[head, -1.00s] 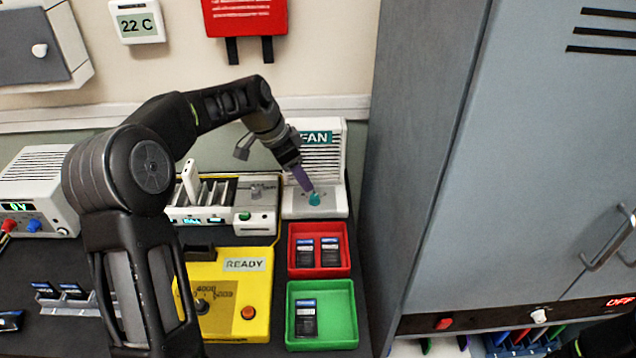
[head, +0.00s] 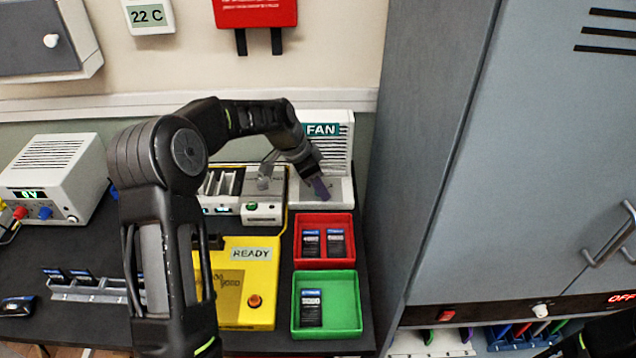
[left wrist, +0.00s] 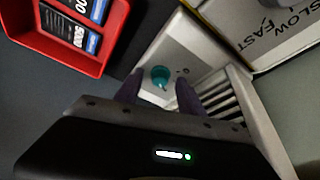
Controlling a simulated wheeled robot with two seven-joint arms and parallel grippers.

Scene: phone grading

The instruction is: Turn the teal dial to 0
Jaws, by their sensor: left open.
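The fan unit (head: 341,135) is a white box with a slatted back and a "FAN" label, standing at the back of the bench. Its teal dial (left wrist: 160,76) shows in the left wrist view on the white base, with a small mark beside it. In the head view the dial is hidden behind my gripper. My left gripper (head: 322,190) is over the fan's base. In the left wrist view its two purple fingers (left wrist: 154,92) are apart, on either side of the dial; I cannot tell whether they touch it.
A red tray (head: 296,262) and a green tray (head: 297,330) with dark labelled items stand in front of the fan. A yellow "READY" device (head: 262,282) is left of them. A tall grey cabinet (head: 425,150) stands close on the right.

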